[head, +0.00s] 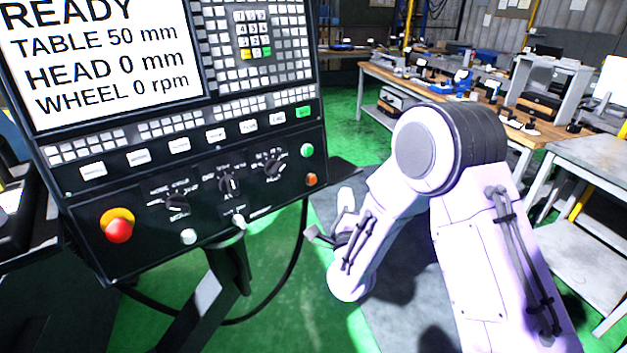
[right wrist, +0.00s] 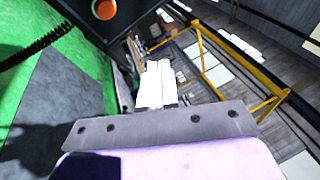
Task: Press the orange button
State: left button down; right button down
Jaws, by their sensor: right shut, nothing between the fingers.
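The orange button (head: 312,180) is a small round knob at the right edge of the black control panel (head: 258,205), just below a green button (head: 307,150). In the right wrist view the orange button (right wrist: 104,9) shows at the top edge, left of the fingertips. My right gripper (head: 346,195) is to the right of and slightly below the button in the head view, apart from it. Its white fingers (right wrist: 158,68) are closed together and empty. My left gripper is out of view.
A red emergency knob on a yellow ring (head: 118,228) sits at the panel's lower left. Rotary dials (head: 229,185) and a screen (head: 100,55) are on the console. A dark cable hangs below the panel. A wooden workbench (head: 420,88) stands behind; green floor lies between.

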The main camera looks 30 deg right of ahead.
aim_at(312, 180)
jog(key=w+a+f+b, duration=0.1)
jog(key=w+b, duration=0.1)
jog(key=w, duration=0.6)
jog(key=shift+w+a+f, duration=0.2)
jog(key=shift+w+f, duration=0.05)
jog(key=shift+f, duration=0.1)
dwell(1.8)
jog(key=shift+w+b, duration=0.4)
jog(key=shift+b, duration=0.05)
jog(key=shift+w+a+f+b, duration=0.1)
jog(key=shift+w+f+b, duration=0.05)
jog(key=shift+w+b, duration=0.2)
dwell(0.4)
jog(key=shift+s, duration=0.1)
dwell(0.3)
jog(key=shift+s+r, duration=0.2)
jog(key=shift+s, duration=0.5)
